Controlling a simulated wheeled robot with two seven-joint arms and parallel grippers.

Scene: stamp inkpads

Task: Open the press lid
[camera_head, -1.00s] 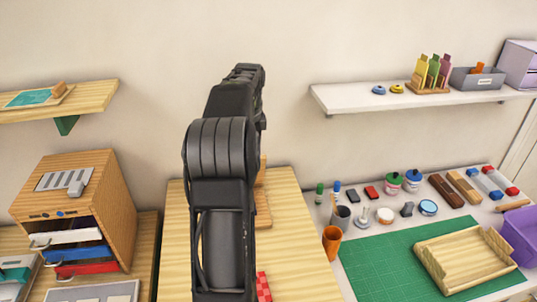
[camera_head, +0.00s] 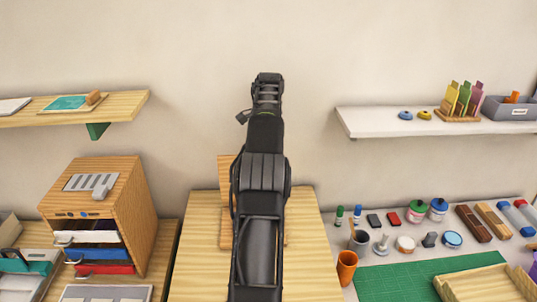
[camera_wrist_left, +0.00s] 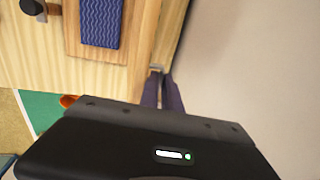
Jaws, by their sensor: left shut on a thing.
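The press stands on the wooden table in the middle of the head view. Its wooden lid (camera_head: 225,168) stands up against the wall side, and its flat base (camera_head: 226,236) shows low beside my arm. In the left wrist view the base (camera_wrist_left: 73,38) bears a blue patterned block (camera_wrist_left: 101,22). The lid (camera_wrist_left: 170,30) shows there as a steep wooden strip beside the wall. My left gripper (camera_wrist_left: 161,91) is shut at the lid's near end, around a small pale tab (camera_wrist_left: 156,68). My arm hides much of the press in the head view. My right gripper is out of view.
A wooden drawer cabinet (camera_head: 118,195) stands to the left. On the right are an orange cup (camera_head: 346,268), several inks and stamps, a green mat (camera_head: 400,284) and a wooden tray (camera_head: 485,284). Shelves hang at both sides. A dark knob (camera_wrist_left: 32,6) shows in the wrist view.

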